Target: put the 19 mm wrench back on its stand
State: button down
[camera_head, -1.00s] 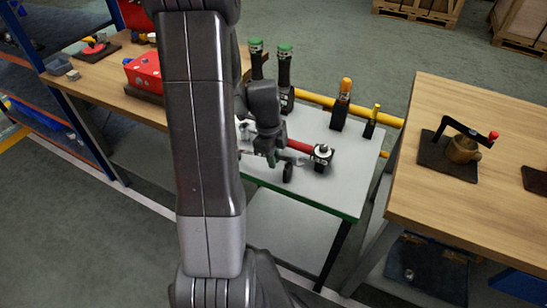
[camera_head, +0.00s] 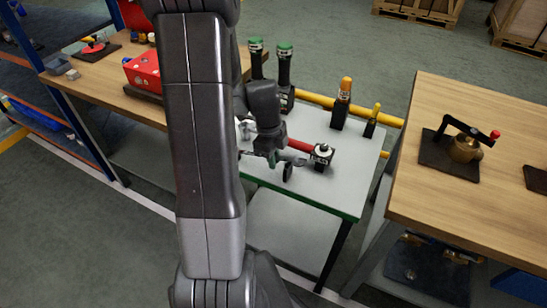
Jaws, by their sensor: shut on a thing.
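My gripper (camera_head: 278,164) is over the near part of the small grey-topped table, partly hidden by my own arm. It is shut on a thin grey metal piece (camera_head: 297,159), which looks like the wrench. Its size marking cannot be read, and much of it is hidden by the gripper. The piece points right, toward a small black block stand (camera_head: 321,157) with a pale round top and white marking. I cannot tell whether they touch. A red bar (camera_head: 299,146) lies just behind the piece and reaches toward the block. I cannot tell which stand belongs to the wrench.
Two green-topped black stands (camera_head: 285,75) stand at the back of the grey table (camera_head: 335,194). An orange-topped holder (camera_head: 342,104) and a yellow-topped one (camera_head: 373,121) are at its right. A wooden bench (camera_head: 450,215) stands close on the right. The table's front right is clear.

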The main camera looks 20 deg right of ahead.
jog(key=shift+f+b, duration=0.7)
jog(key=shift+f, duration=0.1)
jog(key=c, duration=1.4)
grip_release()
jog(key=shift+o, duration=0.2)
notch_tip(320, 180, up, 14)
jog(key=w+a, duration=0.1)
jog(key=shift+p, duration=0.45)
jog(key=shift+w+f, duration=0.1)
jog(key=f, duration=0.9)
jog(key=s+d+f, duration=0.1)
jog(key=f, duration=0.4)
jog(key=shift+s+b, duration=0.1)
jog(key=shift+b, duration=0.3)
jog(key=shift+r+p, duration=0.4)
jog(key=shift+r, duration=0.15)
jog(key=shift+f, duration=0.15)
